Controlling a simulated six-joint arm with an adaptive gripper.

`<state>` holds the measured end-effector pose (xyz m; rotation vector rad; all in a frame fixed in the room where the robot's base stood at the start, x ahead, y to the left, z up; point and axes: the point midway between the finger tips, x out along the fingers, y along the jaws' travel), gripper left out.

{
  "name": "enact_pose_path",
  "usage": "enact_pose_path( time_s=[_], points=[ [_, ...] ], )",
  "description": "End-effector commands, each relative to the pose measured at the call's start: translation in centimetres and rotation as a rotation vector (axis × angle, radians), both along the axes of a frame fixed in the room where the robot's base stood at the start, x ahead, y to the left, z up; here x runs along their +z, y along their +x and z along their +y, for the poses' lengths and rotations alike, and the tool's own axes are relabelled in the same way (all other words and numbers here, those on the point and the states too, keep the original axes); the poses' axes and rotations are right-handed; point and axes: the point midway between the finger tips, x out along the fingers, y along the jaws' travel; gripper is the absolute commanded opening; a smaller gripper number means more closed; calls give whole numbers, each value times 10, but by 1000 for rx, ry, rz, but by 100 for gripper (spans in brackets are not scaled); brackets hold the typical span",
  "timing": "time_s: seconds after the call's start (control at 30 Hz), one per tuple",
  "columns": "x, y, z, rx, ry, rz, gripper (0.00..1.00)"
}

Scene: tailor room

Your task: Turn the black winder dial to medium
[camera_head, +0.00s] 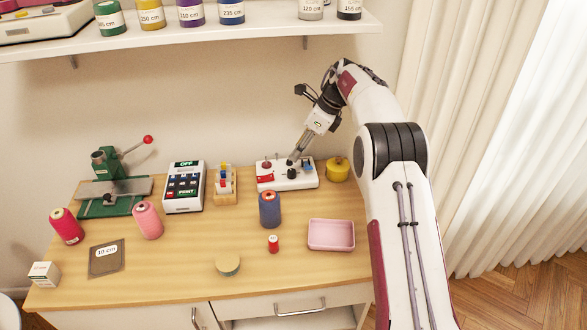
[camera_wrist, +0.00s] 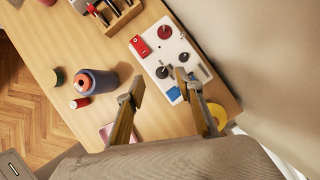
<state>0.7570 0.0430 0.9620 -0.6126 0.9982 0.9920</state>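The winder (camera_head: 301,184) is a white box at the back of the table; it also shows in the wrist view (camera_wrist: 151,59). Its black dial (camera_head: 291,173) is on the front middle of its top and looks round and dark in the wrist view (camera_wrist: 162,72). A smaller black part (camera_wrist: 183,57) stands behind it. The dial's setting and any markings are too small to read. My gripper (camera_wrist: 159,78) is open, above the winder, its fingertips apart on either side of the dial in the wrist view. I cannot tell whether they touch it.
The winder carries a red switch (camera_wrist: 140,46) and a red round part (camera_wrist: 164,31). A shelf (camera_head: 200,48) hangs above.

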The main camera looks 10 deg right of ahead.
Motion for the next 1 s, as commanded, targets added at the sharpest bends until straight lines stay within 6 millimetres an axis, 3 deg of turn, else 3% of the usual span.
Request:
enact_pose_path(
  time_s=[0.2, 0.67, 1.0],
  points=[
    [-14, -4, -9, 56, -58, 21, 36],
    [-17, -4, -9, 56, -58, 21, 36],
    [-43, 0, 1, 55, -58, 21, 36]
  ],
)
